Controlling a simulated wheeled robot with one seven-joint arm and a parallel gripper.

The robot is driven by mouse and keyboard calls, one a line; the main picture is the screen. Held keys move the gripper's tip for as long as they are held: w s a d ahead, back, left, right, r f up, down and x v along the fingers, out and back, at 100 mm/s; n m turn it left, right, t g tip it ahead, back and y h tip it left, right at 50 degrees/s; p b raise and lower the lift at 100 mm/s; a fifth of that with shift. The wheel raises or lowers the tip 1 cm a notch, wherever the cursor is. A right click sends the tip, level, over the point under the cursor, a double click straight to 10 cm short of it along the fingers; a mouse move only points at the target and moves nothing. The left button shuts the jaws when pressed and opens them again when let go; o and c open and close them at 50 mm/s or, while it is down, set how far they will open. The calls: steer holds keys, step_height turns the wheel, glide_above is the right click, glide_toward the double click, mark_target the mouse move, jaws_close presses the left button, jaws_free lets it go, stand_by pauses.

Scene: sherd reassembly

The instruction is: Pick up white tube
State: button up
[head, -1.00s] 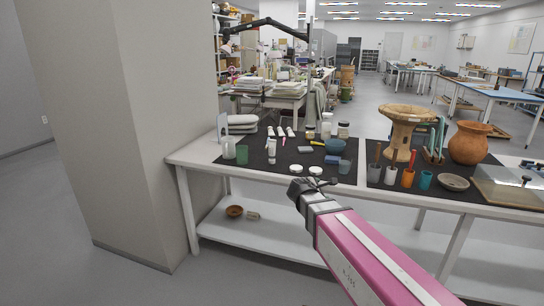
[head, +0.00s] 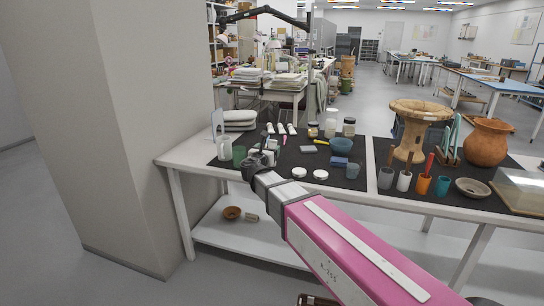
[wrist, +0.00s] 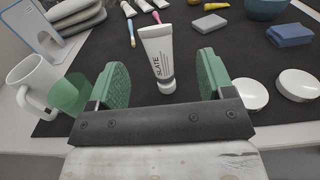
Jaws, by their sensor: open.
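A white tube (wrist: 157,52) with dark "SLATE" lettering and a grey band near its cap stands out in the wrist view, lying on the black mat (wrist: 185,37). My gripper (wrist: 162,78) is open, its two green-padded fingers on either side of the tube's cap end, with gaps on both sides. I cannot tell its height above the mat. In the head view my gripper (head: 258,163) is over the mat's left part and largely hides this tube. Several other white tubes lie farther back, such as one beside the wall side (head: 270,128).
A white mug (wrist: 30,82) and a green cup (wrist: 70,95) stand close left of my gripper. Two white round lids (wrist: 296,84) lie close right. A blue block (wrist: 290,35), grey block (wrist: 209,22) and blue bowl (head: 341,145) are farther right.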

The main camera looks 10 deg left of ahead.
mark_target(272, 142)
steer(key=w, duration=0.4)
steer(key=shift+w+d, duration=0.15)
steer(key=shift+w, duration=0.15)
steer(key=w, duration=0.4)
steer(key=shift+w, duration=0.65)
steer(key=shift+c, duration=0.3)
steer(key=c, duration=0.9)
